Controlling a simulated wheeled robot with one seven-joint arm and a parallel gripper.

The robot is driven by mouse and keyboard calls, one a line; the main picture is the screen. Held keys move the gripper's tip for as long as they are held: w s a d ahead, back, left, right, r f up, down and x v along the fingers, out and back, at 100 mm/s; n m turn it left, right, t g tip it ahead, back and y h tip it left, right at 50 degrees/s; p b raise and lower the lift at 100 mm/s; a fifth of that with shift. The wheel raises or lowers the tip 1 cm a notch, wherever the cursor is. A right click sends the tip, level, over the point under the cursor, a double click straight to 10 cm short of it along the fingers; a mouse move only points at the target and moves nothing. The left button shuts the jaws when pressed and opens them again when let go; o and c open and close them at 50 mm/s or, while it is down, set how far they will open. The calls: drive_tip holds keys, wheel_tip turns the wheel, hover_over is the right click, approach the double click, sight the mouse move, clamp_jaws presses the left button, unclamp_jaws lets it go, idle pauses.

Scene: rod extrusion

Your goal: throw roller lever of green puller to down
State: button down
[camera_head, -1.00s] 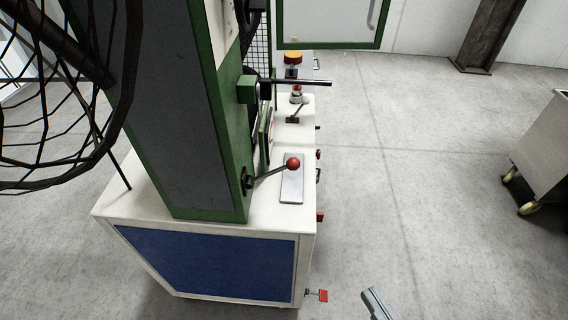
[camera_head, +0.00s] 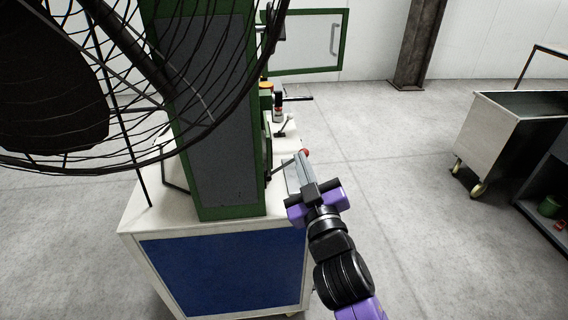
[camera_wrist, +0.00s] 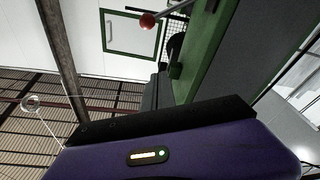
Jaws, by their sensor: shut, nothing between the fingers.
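The green puller (camera_head: 215,115) stands on a white and blue base cabinet. Its lever with a red ball knob (camera_head: 306,152) juts from the machine's right side. The lever's rod (camera_head: 280,170) shows only partly in the head view, because my gripper covers the rest. My gripper (camera_head: 302,156) is shut and empty, with its fingertips at the red knob; I cannot tell whether they touch. In the wrist view the red knob (camera_wrist: 147,20) shows at the top, with the green machine column (camera_wrist: 215,50) to its right.
A black wire fan cage (camera_head: 120,90) fills the upper left, close to the camera. A grey cart (camera_head: 500,140) on wheels stands at the right. A second short lever (camera_head: 285,128) sits farther back on the cabinet. The floor between machine and cart is clear.

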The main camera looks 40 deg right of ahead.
drive_tip(key=p, duration=0.3)
hover_over(287, 164)
drive_tip(key=s, duration=0.2)
drive_tip(key=shift+g, duration=0.3)
drive_tip(key=shift+s+d+f, duration=0.3)
drive_tip(key=shift+d+f, duration=0.2)
drive_tip(key=shift+f, duration=0.35)
drive_tip(key=shift+s+d+f, duration=0.3)
drive_tip(key=shift+d+f, duration=0.2)
drive_tip(key=shift+f, duration=0.35)
drive_tip(key=shift+f+m+b, duration=0.1)
drive_tip(key=shift+m+b, duration=0.2)
drive_tip(key=shift+b, duration=0.15)
